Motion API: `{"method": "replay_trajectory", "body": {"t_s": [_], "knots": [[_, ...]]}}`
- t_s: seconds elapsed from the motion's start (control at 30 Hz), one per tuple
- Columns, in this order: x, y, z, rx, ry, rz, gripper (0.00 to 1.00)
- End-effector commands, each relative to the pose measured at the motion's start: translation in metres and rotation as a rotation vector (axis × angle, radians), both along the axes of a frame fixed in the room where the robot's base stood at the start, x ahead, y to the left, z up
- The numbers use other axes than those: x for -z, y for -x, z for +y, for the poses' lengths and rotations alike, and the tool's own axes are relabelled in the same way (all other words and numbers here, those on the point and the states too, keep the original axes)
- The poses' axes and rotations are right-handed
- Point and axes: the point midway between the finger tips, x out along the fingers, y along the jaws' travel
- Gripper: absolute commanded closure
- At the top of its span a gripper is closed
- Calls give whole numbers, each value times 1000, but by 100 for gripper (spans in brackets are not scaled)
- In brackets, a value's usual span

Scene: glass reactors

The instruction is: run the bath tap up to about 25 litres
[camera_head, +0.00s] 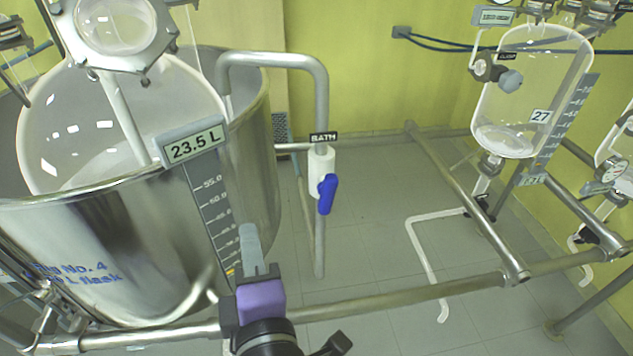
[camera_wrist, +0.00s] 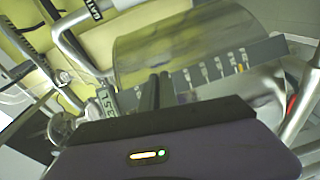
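The bath tap is a white valve (camera_head: 319,168) on a vertical grey pipe under a "BATH" label (camera_head: 324,137). Its blue handle (camera_head: 326,193) points downward, roughly along the pipe. The pipe bends over the rim of the steel bath (camera_head: 262,150). The bath's display (camera_head: 194,143) reads 23.5 L, above a graduated scale (camera_head: 212,205). My gripper (camera_head: 250,240) is in front of the lower scale, left of and below the tap, apart from the handle. In the wrist view its two dark fingers (camera_wrist: 157,92) are together with nothing visible between them. The label also shows there (camera_wrist: 93,9).
A large glass flask (camera_head: 60,120) sits in the bath. A steel rail (camera_head: 400,296) runs across the front. A smaller glass vessel (camera_head: 510,120) marked 27 hangs on a frame at right. A bent white pipe (camera_head: 425,250) stands over open grey floor.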

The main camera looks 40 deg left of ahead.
Motion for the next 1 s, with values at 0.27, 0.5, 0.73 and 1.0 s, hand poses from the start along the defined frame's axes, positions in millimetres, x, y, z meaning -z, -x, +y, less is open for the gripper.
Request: {"method": "replay_trajectory", "body": {"t_s": [0.27, 0.5, 0.73, 1.0], "knots": [[-17, 30, -8, 149, 49, -12, 100], [-26, -3, -46, 349, -14, -16, 100], [-28, -11, -45, 372, -55, 18, 100], [-27, -48, -19, 373, -53, 17, 100]]}}
